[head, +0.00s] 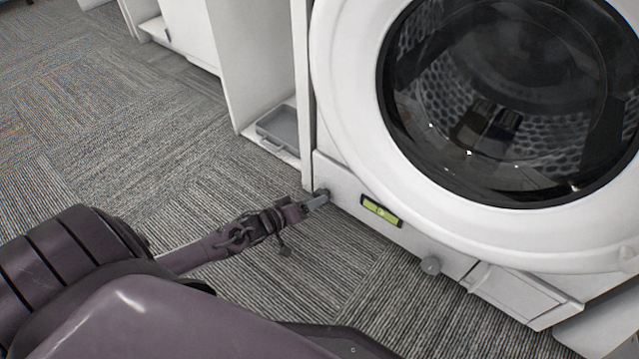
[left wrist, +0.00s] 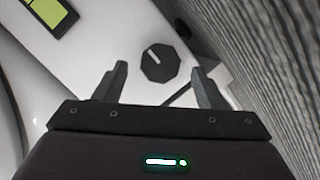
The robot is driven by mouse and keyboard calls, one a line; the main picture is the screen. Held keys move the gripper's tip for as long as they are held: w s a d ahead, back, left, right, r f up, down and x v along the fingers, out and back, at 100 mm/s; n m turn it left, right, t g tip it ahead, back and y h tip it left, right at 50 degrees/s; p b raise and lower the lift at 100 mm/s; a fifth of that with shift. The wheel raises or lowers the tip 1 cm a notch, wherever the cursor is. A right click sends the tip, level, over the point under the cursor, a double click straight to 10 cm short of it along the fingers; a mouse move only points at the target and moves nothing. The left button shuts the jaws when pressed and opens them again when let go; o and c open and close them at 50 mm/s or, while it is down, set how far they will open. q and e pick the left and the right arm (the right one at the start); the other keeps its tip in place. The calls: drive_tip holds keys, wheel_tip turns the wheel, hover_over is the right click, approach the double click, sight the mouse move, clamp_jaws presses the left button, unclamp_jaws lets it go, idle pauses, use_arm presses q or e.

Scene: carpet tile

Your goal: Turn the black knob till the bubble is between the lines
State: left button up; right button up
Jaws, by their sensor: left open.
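The black knob (left wrist: 160,62) is a small faceted dial with a white pointer mark, on the white front of the washing machine. In the left wrist view it lies between and just beyond my left gripper's two fingertips (left wrist: 160,75), which are spread apart with nothing held. In the head view my left gripper (head: 316,202) is at the machine's lower left corner and largely covers the knob (head: 323,192). The green level vial (head: 382,211) is to the right of the knob, and is partly cut off in the left wrist view (left wrist: 46,14). I cannot tell where its bubble is. My right gripper is out of view.
The washing machine (head: 345,130) with its round glass door fills the right side. A white cabinet (head: 262,70) stands left. The carpet (head: 130,140) is open.

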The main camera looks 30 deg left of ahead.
use_arm(q)
drive_tip(key=shift+b+x, duration=0.55)
drive_tip(key=shift+x, duration=0.65)
drive_tip(key=shift+w+f, duration=0.1)
drive_tip(key=shift+w, duration=0.2)
drive_tip(key=shift+c, duration=0.4)
